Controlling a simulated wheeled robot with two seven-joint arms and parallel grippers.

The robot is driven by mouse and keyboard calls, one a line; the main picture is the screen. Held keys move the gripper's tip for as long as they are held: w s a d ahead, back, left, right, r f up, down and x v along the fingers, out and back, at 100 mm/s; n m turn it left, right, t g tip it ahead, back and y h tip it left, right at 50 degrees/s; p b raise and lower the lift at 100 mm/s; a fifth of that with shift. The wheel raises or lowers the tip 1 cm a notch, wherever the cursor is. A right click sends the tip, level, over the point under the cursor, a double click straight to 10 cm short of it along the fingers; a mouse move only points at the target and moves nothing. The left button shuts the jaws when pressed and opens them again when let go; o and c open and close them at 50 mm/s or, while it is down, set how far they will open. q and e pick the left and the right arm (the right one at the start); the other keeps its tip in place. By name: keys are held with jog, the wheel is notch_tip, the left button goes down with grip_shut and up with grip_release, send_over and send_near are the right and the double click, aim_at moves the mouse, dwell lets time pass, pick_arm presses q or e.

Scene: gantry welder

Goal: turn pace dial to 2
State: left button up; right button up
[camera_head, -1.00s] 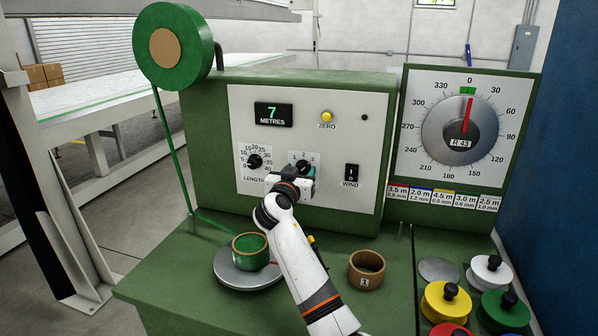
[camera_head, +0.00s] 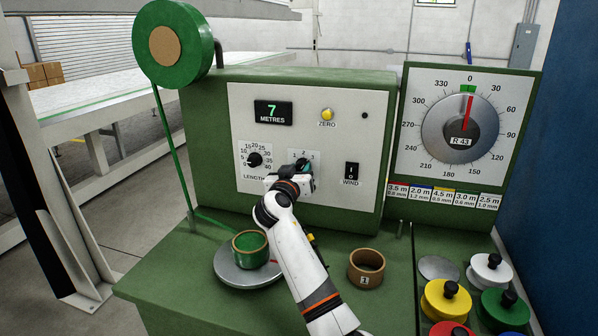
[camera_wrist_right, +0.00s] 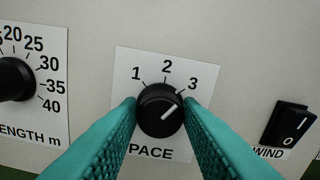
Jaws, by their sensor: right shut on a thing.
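The pace dial is a black round knob with a white pointer line on a white plate marked 1, 2 and 3. In the right wrist view the dial (camera_wrist_right: 160,112) sits between the teal fingers, and its pointer slants up and right, toward the 3. My right gripper (camera_wrist_right: 162,108) is shut on the dial, one finger on each side. In the head view my right gripper (camera_head: 304,168) is at the panel and hides most of the dial; the 2 and 3 show above it. My left gripper is not in view.
The length dial (camera_head: 255,160) is left of the pace dial and the black wind switch (camera_head: 351,172) is right of it.

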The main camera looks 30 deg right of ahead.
jog(key=n, duration=0.3)
jog(key=shift+a+n+p, duration=0.1)
jog(key=shift+n+p, duration=0.65)
jog(key=shift+n, duration=1.05)
jog(key=o, duration=1)
jog(key=shift+w, duration=0.1)
jog(key=b+v, duration=0.2)
jog(key=v, duration=1)
